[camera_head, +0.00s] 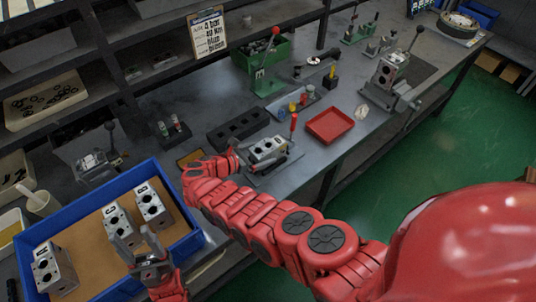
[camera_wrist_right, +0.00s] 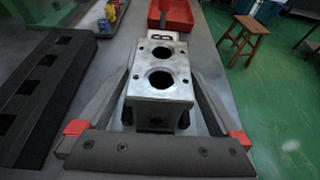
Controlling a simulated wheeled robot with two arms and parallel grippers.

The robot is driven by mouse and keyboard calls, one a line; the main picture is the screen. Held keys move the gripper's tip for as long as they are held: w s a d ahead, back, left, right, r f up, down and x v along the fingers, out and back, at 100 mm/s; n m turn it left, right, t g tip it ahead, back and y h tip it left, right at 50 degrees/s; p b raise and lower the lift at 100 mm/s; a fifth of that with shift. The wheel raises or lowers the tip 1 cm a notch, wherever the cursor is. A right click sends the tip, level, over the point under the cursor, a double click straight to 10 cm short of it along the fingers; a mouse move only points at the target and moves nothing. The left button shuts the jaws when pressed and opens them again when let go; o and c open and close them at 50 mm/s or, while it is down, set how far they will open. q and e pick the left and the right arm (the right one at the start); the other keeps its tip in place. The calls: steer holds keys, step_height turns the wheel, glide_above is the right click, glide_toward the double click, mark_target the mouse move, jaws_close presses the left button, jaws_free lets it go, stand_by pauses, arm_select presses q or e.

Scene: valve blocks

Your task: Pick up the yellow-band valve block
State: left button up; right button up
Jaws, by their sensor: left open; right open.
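I cannot make out a yellow band on any valve block. Three grey metal valve blocks stand in the blue tray (camera_head: 87,217): one at its right (camera_head: 153,205), one in the middle (camera_head: 119,226), one at the lower left (camera_head: 54,268). My left gripper (camera_head: 138,240) is open, just in front of the middle block; contact cannot be told. Another block (camera_head: 267,149) sits on a bench fixture by a red-knobbed lever. My right gripper (camera_head: 238,154) is open beside it. In the right wrist view this block (camera_wrist_right: 160,85) lies between the dark fingers, its underside hidden.
A red tray (camera_head: 330,125) lies right of the fixture. A black slotted rack (camera_head: 238,128) lies behind it. Another block (camera_head: 390,68) stands on a lever fixture at the right. Shelves line the back.

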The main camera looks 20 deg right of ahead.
steer(key=shift+x, duration=0.95)
steer(key=shift+a, duration=0.15)
steer(key=shift+c, duration=1.4)
steer(key=shift+r, duration=0.1)
jaws_close()
